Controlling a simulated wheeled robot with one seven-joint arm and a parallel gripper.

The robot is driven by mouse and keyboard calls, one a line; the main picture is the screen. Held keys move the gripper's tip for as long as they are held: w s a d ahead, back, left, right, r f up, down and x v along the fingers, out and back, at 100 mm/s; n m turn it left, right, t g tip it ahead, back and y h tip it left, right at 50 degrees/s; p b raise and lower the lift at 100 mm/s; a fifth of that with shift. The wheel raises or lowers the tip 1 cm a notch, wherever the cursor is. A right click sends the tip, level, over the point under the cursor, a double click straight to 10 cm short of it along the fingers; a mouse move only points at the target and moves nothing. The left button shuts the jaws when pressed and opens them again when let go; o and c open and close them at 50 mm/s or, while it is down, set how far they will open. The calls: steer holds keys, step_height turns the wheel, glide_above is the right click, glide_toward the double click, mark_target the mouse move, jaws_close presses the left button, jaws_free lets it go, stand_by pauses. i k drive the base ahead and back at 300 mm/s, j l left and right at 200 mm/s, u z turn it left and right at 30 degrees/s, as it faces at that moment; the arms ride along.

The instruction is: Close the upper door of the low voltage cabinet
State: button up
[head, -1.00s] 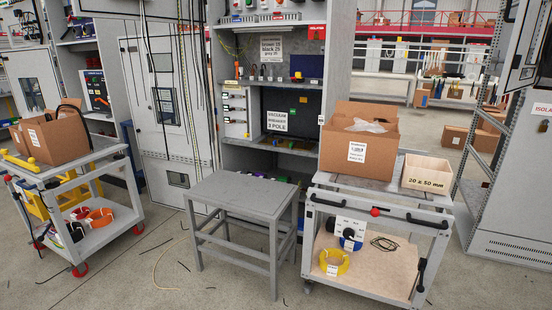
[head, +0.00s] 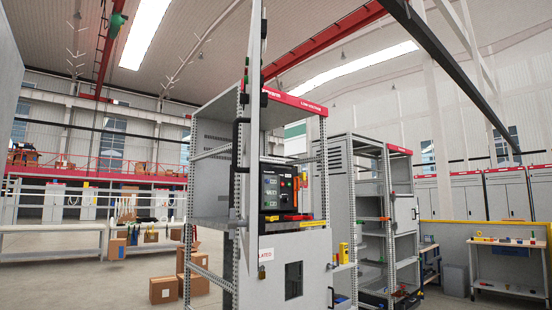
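The low voltage cabinet (head: 300,103) stands in the middle of the head view, with a red header strip along its top. Its upper compartment is open, and a dark breaker unit (head: 270,190) with an orange part shows inside. A tall, narrow grey panel (head: 254,110) stands out in front of the opening, seen almost edge-on; it looks like the upper door swung open. The lower door (head: 315,262) has a dark window and looks shut. My gripper is not in view.
A second open cabinet (head: 400,151) with shelves stands to the right. Cardboard boxes (head: 163,290) lie on the floor at left, near long benches (head: 55,228). A workbench (head: 510,290) stands at far right. Open floor shows at lower left.

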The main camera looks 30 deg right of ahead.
mark_target(254, 80)
steer(key=i+j+z, duration=0.15)
steer(key=j, duration=0.15)
steer(key=i+j+z, duration=0.2)
steer(key=j, duration=0.15)
steer(key=j+z, duration=0.15)
steer(key=j, duration=0.15)
steer(key=i+j+z, duration=0.2)
steer(key=j, duration=0.15)
steer(key=k, duration=0.1)
